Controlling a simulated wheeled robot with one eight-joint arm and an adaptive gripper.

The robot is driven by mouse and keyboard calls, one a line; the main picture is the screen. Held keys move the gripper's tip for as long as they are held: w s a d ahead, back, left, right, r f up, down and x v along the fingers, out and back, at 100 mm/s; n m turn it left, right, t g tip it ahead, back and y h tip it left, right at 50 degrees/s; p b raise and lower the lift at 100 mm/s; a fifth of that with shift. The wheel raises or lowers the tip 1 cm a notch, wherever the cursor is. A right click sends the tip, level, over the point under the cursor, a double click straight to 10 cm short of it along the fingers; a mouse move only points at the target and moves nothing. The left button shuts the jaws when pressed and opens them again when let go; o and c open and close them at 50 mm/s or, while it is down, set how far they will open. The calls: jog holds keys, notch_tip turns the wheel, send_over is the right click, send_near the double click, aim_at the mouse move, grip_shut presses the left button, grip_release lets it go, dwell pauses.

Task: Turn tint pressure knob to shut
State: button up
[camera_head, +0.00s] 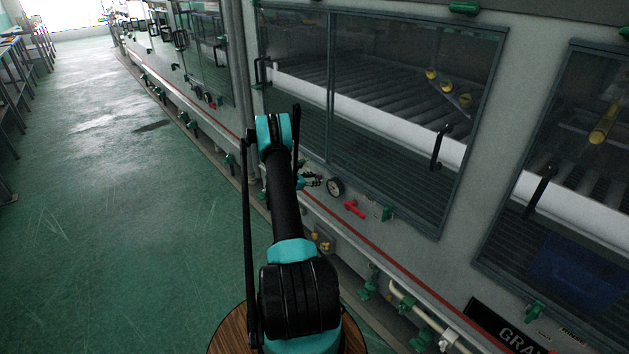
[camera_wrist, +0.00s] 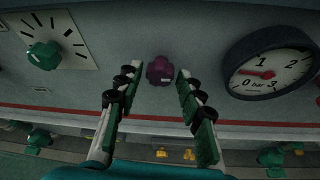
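A small dark purple knob (camera_wrist: 160,70) sits on the grey panel in the wrist view. It lies between the fingertips of my gripper (camera_wrist: 156,77), which are open, one on each side, with visible gaps. I cannot tell how deep the fingers reach. No label naming the knob is readable. In the head view my gripper (camera_head: 312,181) is at the panel, left of the gauge (camera_head: 335,187), partly hidden behind my arm; the purple knob cannot be made out there.
A green knob (camera_wrist: 43,55) on a white dial plate is left of the purple knob. A red lever valve (camera_head: 354,209) is right of the gauge. A window handle (camera_head: 440,147) sticks out above. Pipes and green valves (camera_head: 370,282) run below. The floor (camera_head: 120,200) at left is clear.

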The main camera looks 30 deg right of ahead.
grip_shut()
jog(key=m+t, duration=0.1)
jog(key=m, duration=0.1)
jog(key=m+t, duration=0.2)
jog(key=shift+s+f+m+h, duration=0.15)
jog(key=shift+s+m+h, duration=0.05)
jog(key=shift+m+h, duration=0.1)
jog(key=m+t, duration=0.1)
jog(key=m, duration=0.1)
jog(key=m+t+h, duration=0.1)
jog(key=m, duration=0.1)
jog(key=shift+s+f, duration=0.1)
jog(key=shift+f, duration=0.05)
dwell(0.3)
jog(key=shift+m, duration=0.4)
jog(key=shift+o, duration=2)
grip_release()
